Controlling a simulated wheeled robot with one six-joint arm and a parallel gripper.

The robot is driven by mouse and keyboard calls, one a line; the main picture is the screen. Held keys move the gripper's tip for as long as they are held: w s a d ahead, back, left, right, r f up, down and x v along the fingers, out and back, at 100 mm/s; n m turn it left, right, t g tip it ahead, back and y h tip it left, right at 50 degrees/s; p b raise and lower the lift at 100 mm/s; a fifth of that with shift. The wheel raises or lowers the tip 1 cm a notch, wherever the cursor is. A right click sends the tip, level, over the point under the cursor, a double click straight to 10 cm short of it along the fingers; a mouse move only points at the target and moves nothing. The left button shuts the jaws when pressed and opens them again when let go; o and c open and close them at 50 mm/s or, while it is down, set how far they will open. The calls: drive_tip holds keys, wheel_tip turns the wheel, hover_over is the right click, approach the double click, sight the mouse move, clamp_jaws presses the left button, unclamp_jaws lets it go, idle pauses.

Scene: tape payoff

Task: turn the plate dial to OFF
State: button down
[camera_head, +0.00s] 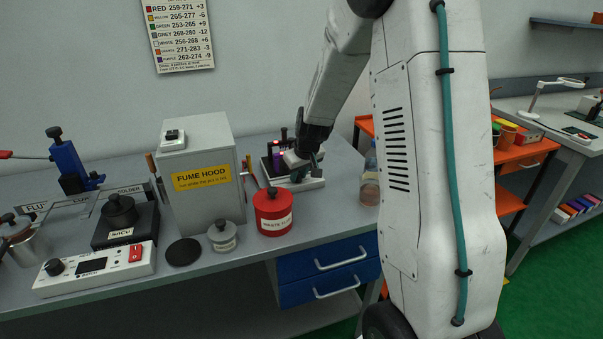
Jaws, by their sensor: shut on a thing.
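A black dial (55,266) sits at the left end of a white control box (130,273) at the bench's front left. I cannot read its setting. The box also has a dark display (91,265) and a red switch (135,253). Behind it is a black plate unit (141,227) with a dark lidded pot (120,211) labelled SnCu. My gripper (303,172) is far to the right of the dial, behind the red can, low over a pale rack. It is shut on a pale object (292,160), mostly hidden by the gripper.
A grey fume hood box (200,208) stands between my gripper and the dial. A red can (272,208), a small grey lidded pot (223,237) and a black disc (184,252) stand along the front. A pale rack (308,184) and a bottle (370,180) are at right.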

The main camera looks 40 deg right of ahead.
drive_tip(key=shift+s+d+f+n+y, duration=0.1)
drive_tip(key=shift+n+y, duration=0.35)
drive_tip(key=shift+n, duration=0.55)
drive_tip(key=shift+s+f+n+y, duration=0.1)
drive_tip(key=shift+n+y, duration=0.35)
drive_tip(key=shift+n, duration=0.55)
drive_tip(key=shift+w, duration=0.1)
drive_tip(key=c, duration=1.2)
unclamp_jaws()
drive_tip(key=shift+r, duration=0.1)
drive_tip(key=shift+w, duration=0.1)
drive_tip(key=shift+r, duration=0.2)
drive_tip(key=v, duration=0.7)
drive_tip(key=shift+r, duration=0.2)
